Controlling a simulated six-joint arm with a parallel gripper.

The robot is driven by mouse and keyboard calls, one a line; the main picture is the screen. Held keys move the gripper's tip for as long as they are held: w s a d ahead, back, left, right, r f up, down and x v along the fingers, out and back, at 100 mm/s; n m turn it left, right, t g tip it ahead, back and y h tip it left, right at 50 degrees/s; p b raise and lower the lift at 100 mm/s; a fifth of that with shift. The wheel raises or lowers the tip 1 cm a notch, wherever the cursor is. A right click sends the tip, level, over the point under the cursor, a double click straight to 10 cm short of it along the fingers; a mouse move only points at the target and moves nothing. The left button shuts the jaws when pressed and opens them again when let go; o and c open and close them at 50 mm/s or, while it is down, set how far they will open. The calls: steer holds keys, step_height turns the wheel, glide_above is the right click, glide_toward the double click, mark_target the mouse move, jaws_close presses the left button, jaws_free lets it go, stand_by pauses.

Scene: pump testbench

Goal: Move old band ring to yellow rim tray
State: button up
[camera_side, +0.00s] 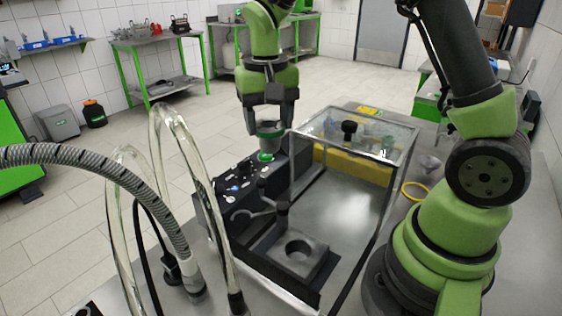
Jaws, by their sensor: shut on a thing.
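My gripper (269,118) points down above the far end of the black control panel. It is shut on the old band ring (270,131), a grey ring with a green band, and holds it up over the panel. Its fingers cover part of the ring. The yellow rim tray (415,191) is a small round tray on the steel table, right of the clear-walled case and close to my arm's base. The ring and the tray are well apart, with the case between them.
The clear-walled case (352,135) with a black knob on its lid stands right of my gripper. A green round part (265,156) sits on the control panel (238,184) just below the ring. A grey block with a round hole (297,252) and clear hoses (186,150) are nearer the camera.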

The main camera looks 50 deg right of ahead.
steer(key=w+d+m, duration=0.1)
steer(key=d+m, duration=0.9)
steer(key=d, duration=1.2)
steer(key=shift+s+d+f+m, duration=1.95)
steer(key=shift+s+d+f, duration=0.45)
steer(key=shift+d, duration=0.5)
steer(key=shift+s+d+f+m, duration=2)
steer(key=shift+s+d, duration=0.6)
steer(key=shift+d, duration=0.3)
steer(key=shift+s+d+f+m, duration=1.85)
steer(key=shift+s+d+f, duration=0.55)
steer(key=shift+d, duration=0.5)
steer(key=shift+f, duration=0.2)
steer(key=shift+f, duration=0.5)
steer(key=shift+f, duration=0.55)
